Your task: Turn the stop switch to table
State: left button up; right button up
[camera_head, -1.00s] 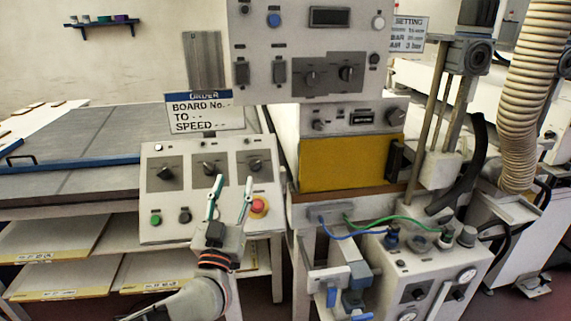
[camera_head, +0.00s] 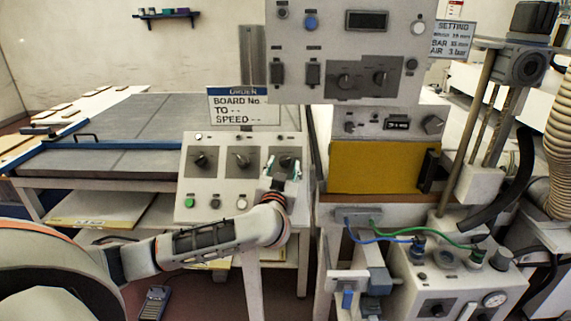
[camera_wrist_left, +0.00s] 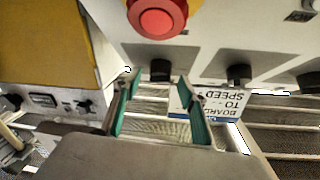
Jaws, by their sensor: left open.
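The sloped control panel (camera_head: 219,178) carries three dark rotary switches in a row: the left one (camera_head: 202,160), the middle one (camera_head: 241,160) and the right one (camera_head: 287,161). Their labels are too small to read, so I cannot tell which is the stop switch. My left gripper (camera_head: 283,164) is open at the right switch, its fingers covering part of it. In the left wrist view, the right switch (camera_wrist_left: 160,70) shows between the two open fingertips; contact cannot be told. The middle switch (camera_wrist_left: 238,75) is to the right there. My right gripper is not in view.
A red button (camera_wrist_left: 158,18) is close to the gripper, hidden by my arm in the head view. A green button (camera_head: 190,202) is low on the panel. An order sign (camera_head: 244,107) stands behind. A yellow-fronted machine (camera_head: 380,167) is to the right.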

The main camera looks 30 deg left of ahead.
pick_arm(q)
jog(key=shift+x, duration=1.05)
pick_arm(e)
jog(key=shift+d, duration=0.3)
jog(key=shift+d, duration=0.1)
pick_arm(q)
jog(key=c, duration=1.1)
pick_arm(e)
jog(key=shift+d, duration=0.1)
